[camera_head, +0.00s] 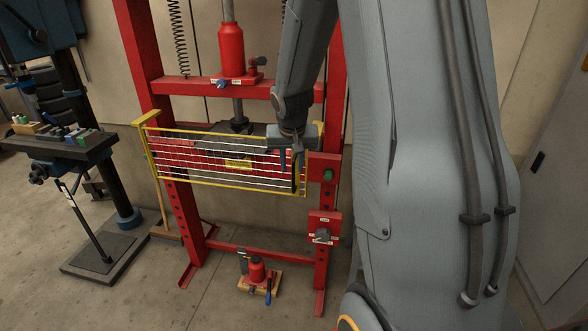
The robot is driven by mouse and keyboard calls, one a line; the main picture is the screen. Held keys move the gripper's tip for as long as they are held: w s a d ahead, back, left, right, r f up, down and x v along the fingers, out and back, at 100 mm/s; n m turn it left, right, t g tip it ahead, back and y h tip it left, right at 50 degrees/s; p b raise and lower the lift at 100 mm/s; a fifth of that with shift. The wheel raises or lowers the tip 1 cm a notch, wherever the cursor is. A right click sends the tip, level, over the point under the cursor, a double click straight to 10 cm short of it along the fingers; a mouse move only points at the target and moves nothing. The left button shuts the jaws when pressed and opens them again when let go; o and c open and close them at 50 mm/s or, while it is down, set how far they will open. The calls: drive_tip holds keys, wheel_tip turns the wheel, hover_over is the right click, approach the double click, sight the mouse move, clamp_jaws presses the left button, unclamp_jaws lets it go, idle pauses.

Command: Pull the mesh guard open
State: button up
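The mesh guard (215,178) has a yellow frame with white horizontal wires and a small yellow label. It stands across the front of a red press frame (137,45), at working height. A yellow bracket (147,118) shows at its left end. My gripper (290,162) points down at the guard's right end, beside a dark and yellow upright part (297,178) that looks like a handle. The fingers overlap this part in the picture. I cannot tell whether they touch it or close around it. My arm hides part of the press's right side.
A red control box (324,228) sits on the press's right post below the guard. A red jack (257,272) stands on the floor under the press. A dark bench machine with a small table (62,150) stands at left. The front floor is clear.

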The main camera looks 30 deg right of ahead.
sight(293, 174)
drive_tip(key=shift+w+d, duration=0.35)
drive_tip(key=shift+d, duration=0.05)
drive_tip(key=shift+x, duration=3.85)
drive_tip(key=shift+c, duration=0.3)
clamp_jaws()
